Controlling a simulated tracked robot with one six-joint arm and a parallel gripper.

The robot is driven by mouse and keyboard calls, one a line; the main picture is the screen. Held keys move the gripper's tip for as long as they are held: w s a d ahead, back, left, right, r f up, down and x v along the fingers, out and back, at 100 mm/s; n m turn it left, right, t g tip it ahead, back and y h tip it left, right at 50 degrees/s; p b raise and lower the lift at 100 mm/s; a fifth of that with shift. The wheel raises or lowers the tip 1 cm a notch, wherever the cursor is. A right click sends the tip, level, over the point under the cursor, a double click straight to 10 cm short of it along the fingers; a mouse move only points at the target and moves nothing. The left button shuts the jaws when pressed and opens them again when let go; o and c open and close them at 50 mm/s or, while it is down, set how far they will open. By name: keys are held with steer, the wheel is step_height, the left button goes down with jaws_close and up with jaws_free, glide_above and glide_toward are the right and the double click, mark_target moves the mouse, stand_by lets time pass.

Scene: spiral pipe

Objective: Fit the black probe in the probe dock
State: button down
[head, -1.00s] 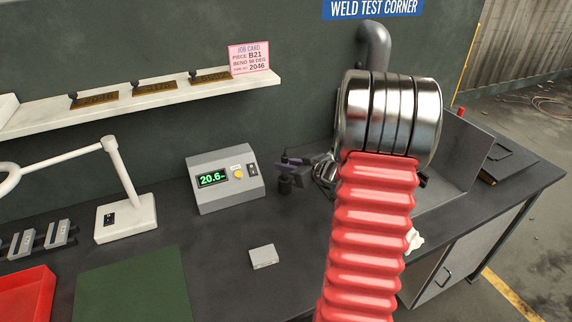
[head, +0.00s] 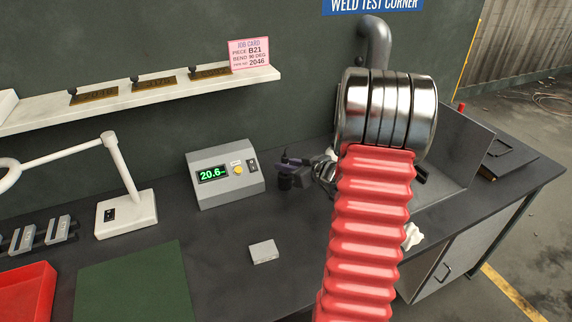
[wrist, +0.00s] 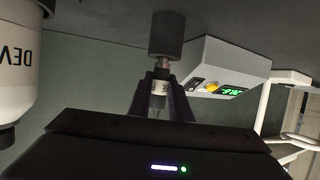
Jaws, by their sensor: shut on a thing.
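My gripper (wrist: 160,108) is shut on the probe (wrist: 158,88), whose pale, labelled body shows between the dark fingers in the wrist view. That view is upside down, with the bench at the top. A black cylinder (wrist: 165,35), which looks like the probe dock, is in line with the probe at its bench end. I cannot tell whether the probe's end is inside it or only close. In the head view my gripper (head: 300,164) is low over the bench, with the black dock (head: 285,182) just below its fingertips. The probe is barely distinguishable there.
A grey meter box (head: 225,180) reading 20.6 stands just left of the gripper. A white bottle (wrist: 18,65) is close beside it in the wrist view.

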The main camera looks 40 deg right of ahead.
steer(key=shift+f, duration=0.35)
steer(key=c, duration=1.5)
jaws_free()
steer(key=shift+c, duration=0.2)
steer(key=shift+s, duration=0.1)
steer(key=v, duration=1.3)
steer(key=shift+s, duration=0.3)
steer(key=shift+r, duration=0.1)
